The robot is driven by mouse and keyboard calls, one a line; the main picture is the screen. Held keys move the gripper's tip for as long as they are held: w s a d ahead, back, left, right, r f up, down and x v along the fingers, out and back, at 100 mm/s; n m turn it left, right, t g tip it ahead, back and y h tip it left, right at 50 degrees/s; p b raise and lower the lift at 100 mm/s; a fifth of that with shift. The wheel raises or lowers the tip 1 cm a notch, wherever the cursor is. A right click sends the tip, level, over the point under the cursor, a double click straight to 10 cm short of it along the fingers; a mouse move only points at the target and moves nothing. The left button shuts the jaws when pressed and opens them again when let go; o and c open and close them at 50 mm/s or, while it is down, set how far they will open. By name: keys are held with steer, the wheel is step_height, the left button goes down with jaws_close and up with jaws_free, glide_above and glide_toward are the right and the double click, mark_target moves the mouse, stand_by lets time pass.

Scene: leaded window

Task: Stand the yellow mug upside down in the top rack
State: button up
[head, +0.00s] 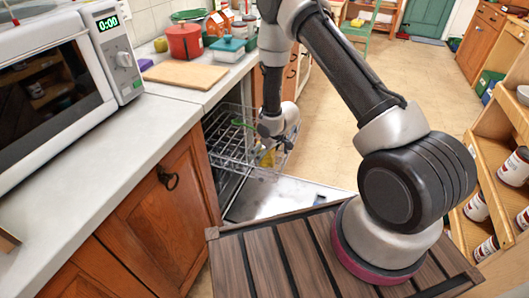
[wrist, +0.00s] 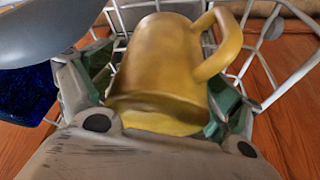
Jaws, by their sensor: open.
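The yellow mug (head: 267,158) is at the pulled-out wire rack (head: 226,140) of the dishwasher, partly hidden by my arm in the head view. In the wrist view the mug (wrist: 160,65) lies between the green-padded fingers of my gripper (wrist: 158,85), with its handle toward the upper right. Rack wires (wrist: 275,25) show behind and beside it. My gripper is open around the mug; whether a pad touches it I cannot tell. Which end of the mug faces down is unclear.
The dishwasher door (head: 285,196) is folded down below the rack. A dark blue item (wrist: 25,95) and a grey rounded shape (wrist: 50,32) are at the left in the wrist view. The counter (head: 95,165) with a microwave (head: 55,85) borders the left.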

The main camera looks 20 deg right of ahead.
steer(key=v, duration=1.1)
steer(key=shift+s+d+r, duration=0.1)
steer(key=shift+r, duration=0.2)
steer(key=s+d+r+m+g+h, duration=0.2)
steer(key=s+d+r+g+h, duration=0.15)
steer(key=s+d, duration=0.6)
steer(key=s+d+r+m+t, duration=0.1)
steer(key=s+r, duration=0.6)
steer(key=r, duration=0.4)
steer(key=s+d+r+m+t, duration=0.1)
steer(key=s+r+m, duration=0.1)
steer(key=s+r, duration=0.5)
steer(key=s+d+r+m+t+y, duration=0.1)
steer(key=s+r, duration=0.6)
steer(key=r, duration=0.9)
steer(key=shift+s+d+t, duration=0.15)
steer(key=shift+d+t, duration=0.05)
steer(key=shift+t, duration=0.35)
